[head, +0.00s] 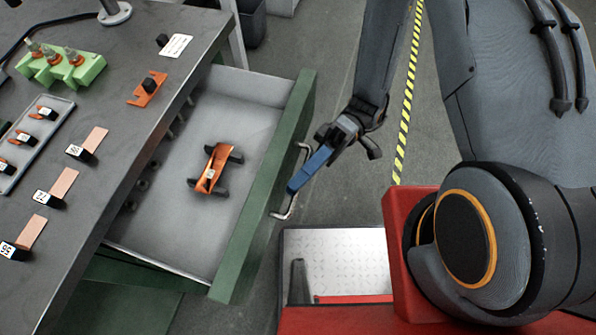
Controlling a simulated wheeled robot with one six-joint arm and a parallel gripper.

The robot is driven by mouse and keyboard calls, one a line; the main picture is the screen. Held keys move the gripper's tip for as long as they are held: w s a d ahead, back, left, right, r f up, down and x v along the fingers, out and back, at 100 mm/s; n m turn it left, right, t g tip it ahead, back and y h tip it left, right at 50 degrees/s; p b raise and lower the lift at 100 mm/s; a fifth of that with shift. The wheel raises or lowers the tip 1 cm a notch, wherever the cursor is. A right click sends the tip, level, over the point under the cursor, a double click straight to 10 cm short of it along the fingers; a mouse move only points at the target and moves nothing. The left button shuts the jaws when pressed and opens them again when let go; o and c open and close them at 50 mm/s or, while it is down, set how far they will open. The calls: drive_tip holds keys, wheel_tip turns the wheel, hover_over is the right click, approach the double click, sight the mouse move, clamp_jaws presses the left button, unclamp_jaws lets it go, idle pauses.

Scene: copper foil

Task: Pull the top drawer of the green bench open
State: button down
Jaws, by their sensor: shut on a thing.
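The green bench (150,112) has a dark grey top and stands on the left. Its top drawer (245,120) is pulled well out, with a green front (262,190) and a pale grey inside. A metal bar handle (285,212) is on the drawer's front. My gripper (297,184) is at the handle, with its blue fingers shut on the bar. The fingers hide the middle of the handle. An orange and black object (212,171) lies inside the drawer.
On the bench top are a green block with terminals (62,66), a grey tray (50,135) of small parts, and several copper strips with black tags (64,183). A red part with a metal plate (335,262) is below my gripper. Floor with yellow-black tape (408,95) lies beyond.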

drive_tip(key=c, duration=1.8)
unclamp_jaws()
drive_tip(key=shift+c, duration=0.2)
drive_tip(key=b+v, duration=0.1)
drive_tip(key=v, duration=0.6)
drive_tip(key=shift+w+d+b, duration=0.25)
drive_tip(key=shift+w+b, duration=0.05)
drive_tip(key=shift+b, duration=0.1)
